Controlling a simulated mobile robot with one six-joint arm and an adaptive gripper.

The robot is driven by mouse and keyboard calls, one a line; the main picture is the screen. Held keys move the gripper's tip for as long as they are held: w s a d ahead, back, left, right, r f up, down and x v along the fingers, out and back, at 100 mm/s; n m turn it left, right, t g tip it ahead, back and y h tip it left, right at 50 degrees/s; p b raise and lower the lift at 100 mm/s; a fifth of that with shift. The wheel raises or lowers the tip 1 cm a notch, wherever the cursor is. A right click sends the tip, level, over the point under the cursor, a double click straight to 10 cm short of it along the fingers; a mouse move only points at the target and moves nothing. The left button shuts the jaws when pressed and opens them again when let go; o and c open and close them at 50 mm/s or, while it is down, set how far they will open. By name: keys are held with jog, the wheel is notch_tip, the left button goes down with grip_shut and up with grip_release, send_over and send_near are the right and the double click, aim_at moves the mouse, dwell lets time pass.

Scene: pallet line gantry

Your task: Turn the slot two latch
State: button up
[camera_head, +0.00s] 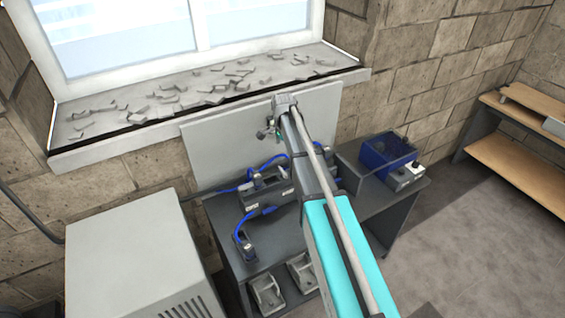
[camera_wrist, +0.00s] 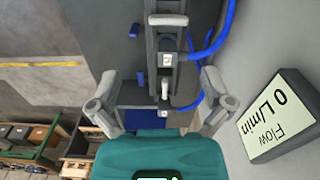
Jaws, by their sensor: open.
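The dark slotted unit (camera_head: 268,190) with blue hoses lies on the grey bench; in the wrist view its dark rail (camera_wrist: 163,25) runs down from the top centre. A small pale lever-like part (camera_wrist: 165,88) stands on the rail, below a square marked block (camera_wrist: 167,60). I cannot tell which part is the slot two latch. My gripper (camera_wrist: 160,92) is open and empty, with one finger on each side of the pale part in the picture. I see no contact. In the head view my arm hides part of the unit.
A display reading "Flow 0 L/min" (camera_wrist: 280,115) is at right in the wrist view. A blue bin (camera_head: 387,151) stands on the bench's right end. A grey panel (camera_head: 225,135) is behind the bench, a grey cabinet (camera_head: 130,250) left. Blue hoses (camera_wrist: 215,40) pass near the right finger.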

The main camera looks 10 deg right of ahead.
aim_at(283, 170)
jog(key=shift+w+r+m, duration=0.4)
jog(key=shift+w+r, duration=0.05)
jog(key=shift+w, duration=0.3)
notch_tip(283, 170, down, 14)
jog(key=b, duration=1.3)
jog(key=shift+r, duration=0.1)
dwell(0.4)
jog(key=c, duration=0.8)
